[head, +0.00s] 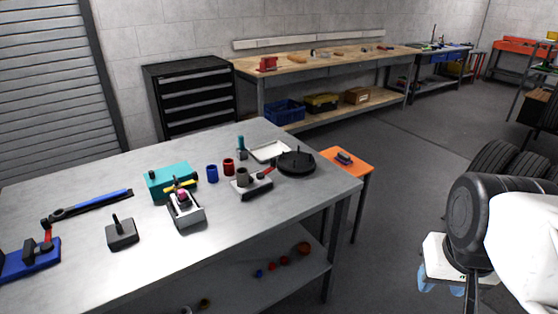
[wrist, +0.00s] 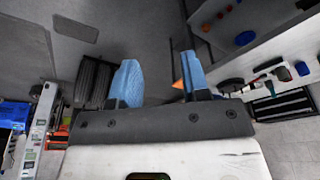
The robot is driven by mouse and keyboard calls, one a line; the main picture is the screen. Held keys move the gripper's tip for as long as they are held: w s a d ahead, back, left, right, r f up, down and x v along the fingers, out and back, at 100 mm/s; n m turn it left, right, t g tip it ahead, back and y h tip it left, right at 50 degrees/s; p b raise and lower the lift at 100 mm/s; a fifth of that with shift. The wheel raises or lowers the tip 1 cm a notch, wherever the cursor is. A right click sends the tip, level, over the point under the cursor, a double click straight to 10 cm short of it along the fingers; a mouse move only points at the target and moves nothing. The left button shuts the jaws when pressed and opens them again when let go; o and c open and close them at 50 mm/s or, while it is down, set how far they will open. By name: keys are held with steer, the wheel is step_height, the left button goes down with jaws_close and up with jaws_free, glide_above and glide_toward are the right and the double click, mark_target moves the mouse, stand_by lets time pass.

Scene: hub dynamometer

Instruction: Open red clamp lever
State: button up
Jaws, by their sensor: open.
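A lever with a red handle (head: 265,171) slants up to the right on a grey fixture (head: 252,187) with a dark grey cylinder, toward the right end of the metal table. A second red upright part (head: 47,238) stands on a blue device (head: 30,260) at the left edge; I cannot tell for certain which is the clamp lever. My gripper (wrist: 158,78) is open and empty, its two blue fingers apart. In the head view my gripper (head: 452,288) hangs off the table, at lower right, far from both red parts.
A black round plate with posts (head: 296,163) stands close to the lever's right. Red (head: 228,167) and blue (head: 212,174) cups, a teal box (head: 168,180) and a grey fixture (head: 186,212) stand to the left. An orange stool (head: 345,162) is beside the table.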

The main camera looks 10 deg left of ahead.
steer(key=shift+o, duration=0.4)
steer(key=w+a+r+m, duration=0.15)
steer(key=w+a, duration=0.35)
steer(key=w, duration=0.7)
steer(key=w+a+r+m+g, duration=0.15)
steer(key=w+a, duration=0.35)
steer(key=w, duration=0.8)
steer(key=w+a+r, duration=0.2)
steer(key=w+a, duration=0.3)
steer(key=w, duration=0.7)
steer(key=w+a+f+m, duration=0.1)
steer(key=w+a+f, duration=0.4)
steer(key=w+a, duration=0.3)
steer(key=w+a+f, duration=0.6)
steer(key=w+a, duration=0.2)
steer(key=w+a+f+m+g, duration=0.1)
steer(key=w+a+f, duration=0.5)
steer(key=w+a, duration=0.2)
steer(key=shift+w+a+f+m, duration=0.15)
steer(key=shift+w+a+m, duration=0.15)
steer(key=shift+w, duration=0.15)
steer(key=shift+w+a+f, duration=0.15)
steer(key=shift+a+f, duration=0.1)
steer(key=shift+f, duration=0.1)
